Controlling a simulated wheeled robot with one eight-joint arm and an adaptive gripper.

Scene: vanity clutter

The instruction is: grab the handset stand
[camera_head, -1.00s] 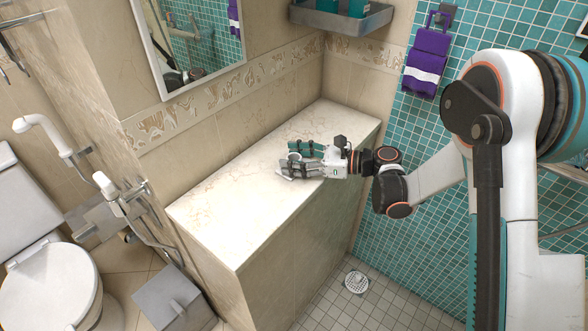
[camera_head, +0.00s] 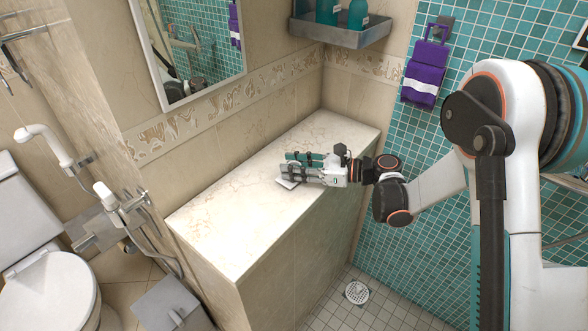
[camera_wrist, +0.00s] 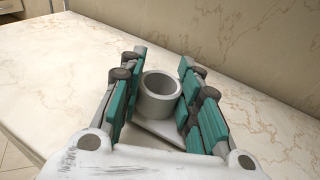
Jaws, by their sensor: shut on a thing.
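The handset stand is a pale grey round cup on a flat plate. In the wrist view the stand (camera_wrist: 158,98) sits between the two teal-padded fingers of my gripper (camera_wrist: 160,76), which is shut on it. In the head view my gripper (camera_head: 298,168) is low over the counter, and only the plate of the stand (camera_head: 287,184) shows clearly at its fingertips; the fingers hide most of the cup. The plate is at or very near the counter top; I cannot tell if it touches.
The marble counter (camera_head: 235,215) is otherwise bare, with free room to the left. A wall with a mirror (camera_head: 200,45) runs behind it. A grey shelf with teal bottles (camera_head: 341,28) hangs above the far end. A purple towel (camera_head: 424,75) hangs on the teal tiled wall.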

